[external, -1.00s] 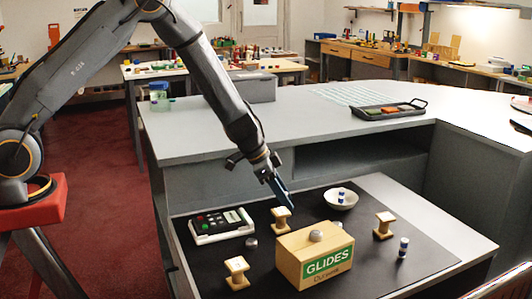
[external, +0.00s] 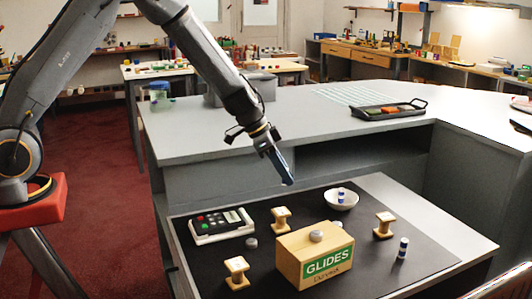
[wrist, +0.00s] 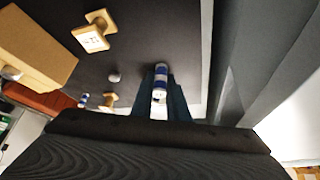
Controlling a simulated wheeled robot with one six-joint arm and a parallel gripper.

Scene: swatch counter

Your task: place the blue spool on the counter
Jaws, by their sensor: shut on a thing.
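My gripper (external: 289,182) hangs above the dark mat (external: 377,270), behind the box, clear of the things below. In the wrist view its two fingers are shut on the blue spool (wrist: 160,78), a small cylinder with blue and white bands. The spool sticks out past the fingertips. In the external view I cannot make out the held spool against the fingers. Another blue-and-white spool (external: 403,248) stands upright on the mat at the right. A further blue-and-white piece (external: 341,195) sits in the white bowl (external: 351,204). The lower counter (external: 420,212) carries the mat.
A keypad (external: 222,225) lies left. A grey puck (external: 251,243) lies nearby. The mat's front right is clear.

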